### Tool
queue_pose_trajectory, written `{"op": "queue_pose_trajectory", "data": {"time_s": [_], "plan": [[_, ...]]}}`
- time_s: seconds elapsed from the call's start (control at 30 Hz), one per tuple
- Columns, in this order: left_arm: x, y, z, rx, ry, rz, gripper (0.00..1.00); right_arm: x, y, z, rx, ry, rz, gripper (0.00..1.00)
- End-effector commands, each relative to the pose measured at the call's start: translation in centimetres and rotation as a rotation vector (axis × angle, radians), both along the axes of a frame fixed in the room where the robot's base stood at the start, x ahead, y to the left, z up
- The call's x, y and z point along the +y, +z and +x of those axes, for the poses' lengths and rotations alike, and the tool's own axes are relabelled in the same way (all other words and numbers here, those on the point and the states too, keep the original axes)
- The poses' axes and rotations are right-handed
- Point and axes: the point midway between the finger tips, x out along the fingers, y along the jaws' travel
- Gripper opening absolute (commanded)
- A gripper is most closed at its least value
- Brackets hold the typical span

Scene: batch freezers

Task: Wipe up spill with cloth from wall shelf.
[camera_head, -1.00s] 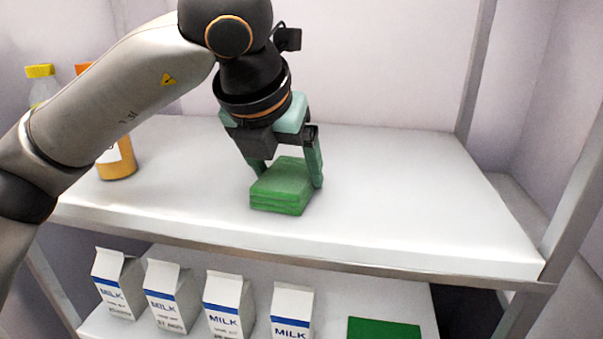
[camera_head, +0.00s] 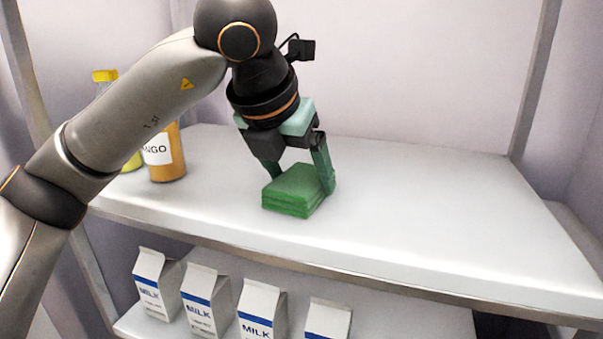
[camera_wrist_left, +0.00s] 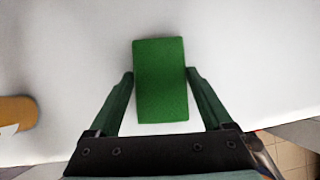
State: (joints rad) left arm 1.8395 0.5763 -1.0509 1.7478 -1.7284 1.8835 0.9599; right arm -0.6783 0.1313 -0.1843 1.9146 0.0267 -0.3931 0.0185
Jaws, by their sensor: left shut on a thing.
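A folded green cloth (camera_head: 292,194), a small stack of layers, is at the upper wall shelf (camera_head: 420,215). My left gripper (camera_head: 303,184) points down over it and is shut on it, one finger on each side. In the left wrist view the cloth (camera_wrist_left: 160,100) shows as a green rectangle between the two finger tips. I cannot tell whether it rests on the shelf or is slightly lifted. No spill shows in these frames. My right gripper is not in view.
An orange bottle (camera_head: 166,168) labelled MANGO and a yellow-capped bottle (camera_head: 105,77) stand left on the upper shelf, partly behind my left arm. Several milk cartons (camera_head: 205,303) line the lower shelf. The upper shelf's right side is clear. A metal post (camera_head: 535,85) stands at right.

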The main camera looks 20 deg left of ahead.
Motion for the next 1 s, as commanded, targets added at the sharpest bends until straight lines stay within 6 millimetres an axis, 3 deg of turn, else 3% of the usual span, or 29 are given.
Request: {"op": "queue_pose_trajectory", "data": {"time_s": [0.27, 0.6, 1.0], "plan": [[-0.3, -0.2, 1.1, 0.004, 0.0, 0.002, 0.21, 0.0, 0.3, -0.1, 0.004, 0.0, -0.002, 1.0], [-3.1, -0.1, 0.9, 0.007, -0.004, 0.002, 0.21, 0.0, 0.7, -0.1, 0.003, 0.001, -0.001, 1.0], [-5.1, 0.1, 0.9, 0.005, -0.003, 0.002, 0.21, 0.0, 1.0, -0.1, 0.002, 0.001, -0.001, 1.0]]}}
